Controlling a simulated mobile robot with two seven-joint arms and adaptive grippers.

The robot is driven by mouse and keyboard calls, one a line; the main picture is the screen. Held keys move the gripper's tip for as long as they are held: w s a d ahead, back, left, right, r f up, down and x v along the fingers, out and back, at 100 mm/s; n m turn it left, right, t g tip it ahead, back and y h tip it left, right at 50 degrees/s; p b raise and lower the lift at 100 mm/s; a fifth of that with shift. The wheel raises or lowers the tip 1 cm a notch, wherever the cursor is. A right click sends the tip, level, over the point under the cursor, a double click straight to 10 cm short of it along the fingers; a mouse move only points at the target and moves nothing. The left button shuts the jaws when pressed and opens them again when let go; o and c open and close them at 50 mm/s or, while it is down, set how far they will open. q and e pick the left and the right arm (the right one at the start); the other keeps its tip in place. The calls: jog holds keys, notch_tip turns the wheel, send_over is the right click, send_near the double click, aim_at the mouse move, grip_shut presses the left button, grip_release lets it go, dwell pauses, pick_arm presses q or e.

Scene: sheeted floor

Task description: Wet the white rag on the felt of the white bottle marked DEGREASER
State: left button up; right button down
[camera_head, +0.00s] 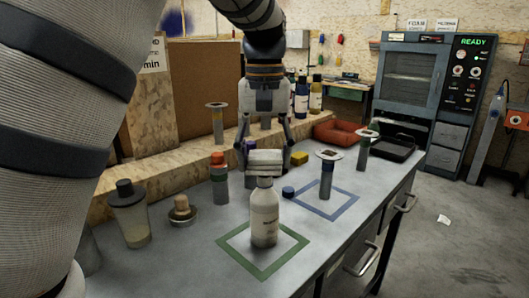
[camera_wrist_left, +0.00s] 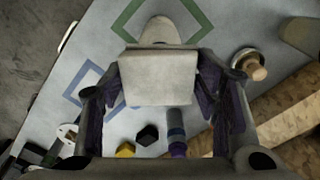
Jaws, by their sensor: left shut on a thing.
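The white bottle (camera_head: 264,218) stands upright inside a green square outline on the bench; its dark lettering is too small to read surely. My left gripper (camera_head: 264,158) points down just above it, shut on the folded white rag (camera_head: 265,161). The rag is right at the bottle's top and hides the felt; I cannot tell whether they touch. In the left wrist view the rag (camera_wrist_left: 158,78) sits between the two fingers, with part of the bottle (camera_wrist_left: 158,30) showing beyond it. My right gripper is not in view.
Near the bottle are a dark-capped jar (camera_head: 131,218), a wooden-knobbed tin (camera_head: 182,212), an orange-topped cylinder (camera_head: 219,180) and a blue-banded post with a disc (camera_head: 327,178). A red tray (camera_head: 340,132) and black tray (camera_head: 392,149) lie farther back.

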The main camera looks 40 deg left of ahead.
aim_at(264, 154)
pick_arm(q)
jog(key=shift+f, duration=0.6)
dwell(1.4)
jog(key=shift+r, duration=0.1)
jog(key=shift+r, duration=3.45)
